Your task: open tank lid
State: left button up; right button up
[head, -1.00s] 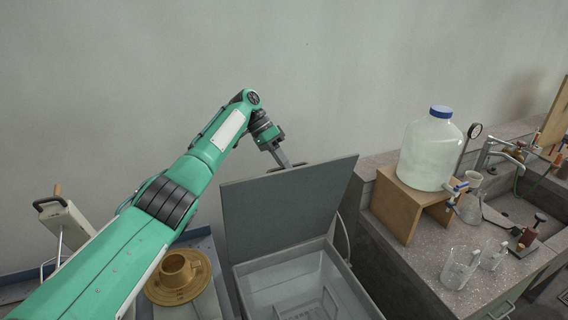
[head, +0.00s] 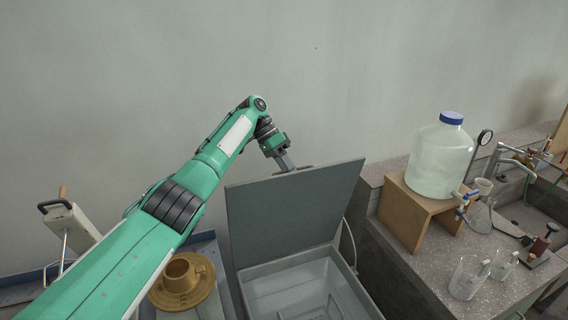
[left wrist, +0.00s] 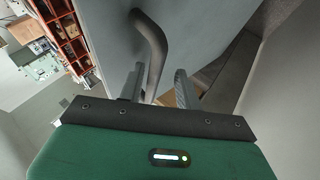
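The grey tank lid (head: 297,212) stands raised, nearly upright, at the back of the tank (head: 350,283). The tank's pale interior is open to view from above. My left gripper (head: 286,162) is at the lid's top edge, on its far side; its fingertips are partly hidden there in the head view. In the left wrist view, the dark curved lid handle (left wrist: 152,45) runs down between the two spread fingers of my left gripper (left wrist: 160,88). The fingers look apart, not clamped on it; I cannot tell whether one touches it. My right gripper is not in view.
A wooden stand (head: 411,208) with a large clear bottle (head: 440,160) is on the stone bench at right, with glassware and a sink. A brass flanged piece (head: 182,283) is left of the tank. The wall is behind.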

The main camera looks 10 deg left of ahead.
pick_arm(q)
jog(key=b+v, duration=0.2)
jog(key=v, duration=0.4)
jog(key=shift+a+r, duration=0.25)
jog(key=shift+r, duration=0.1)
